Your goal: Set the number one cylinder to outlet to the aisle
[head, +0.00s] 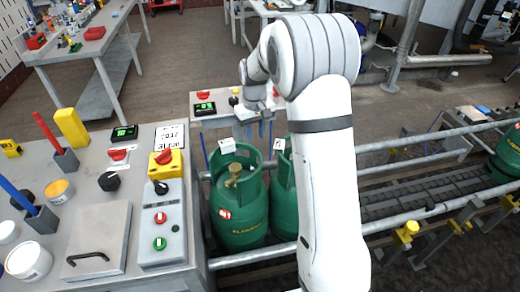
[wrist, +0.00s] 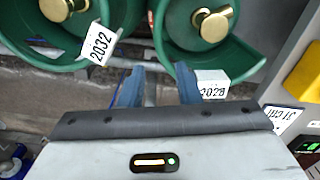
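Two green gas cylinders stand side by side at the conveyor's near end; the left one (head: 238,205) shows fully and the other (head: 283,195) is partly behind my arm. In the wrist view the left cylinder (wrist: 60,35) has a tag (wrist: 98,43) reading 2032, and the right cylinder (wrist: 215,55) has a tag (wrist: 212,84) that seems to read 2028. Both have brass valves. I cannot tell which is number one. My gripper (wrist: 160,72) is open, its blue fingers apart with nothing between them. In the head view my gripper (head: 262,130) is beyond the cylinders' tops.
A console (head: 95,215) at left carries a yellow box with a red knob (head: 165,160), a button box (head: 161,225) and a red switch (head: 118,155). A smaller panel table (head: 215,120) stands behind the cylinders. Conveyor rails (head: 430,210) run right; another cylinder (head: 508,150) is there.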

